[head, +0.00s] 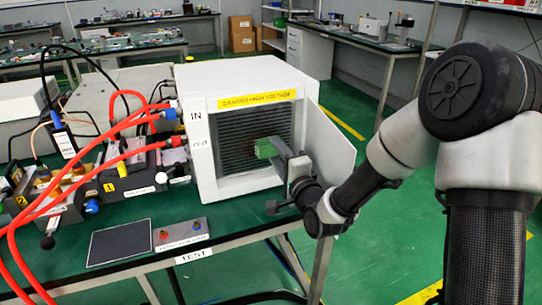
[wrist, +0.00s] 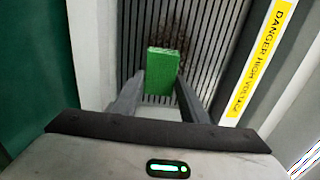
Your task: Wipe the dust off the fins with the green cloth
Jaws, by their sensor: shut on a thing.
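The green cloth (head: 263,149) is a small folded block held at the tips of my gripper (head: 277,147), in front of the white cabinet's opening. In the wrist view the cloth (wrist: 163,64) sits between the two fingers of my gripper (wrist: 163,88), which are shut on it. The dark fins (head: 240,138) fill the cabinet opening and show as parallel slats (wrist: 207,42) behind the cloth. A brownish dust patch (wrist: 176,30) lies on the fins just beyond the cloth. I cannot tell whether the cloth touches the fins.
The white cabinet (head: 198,165) has an open door (head: 332,150) on its right, close to my arm. Red hoses (head: 110,145) and equipment crowd its left. A control box (head: 181,234) and dark pad (head: 120,243) lie on the green bench in front.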

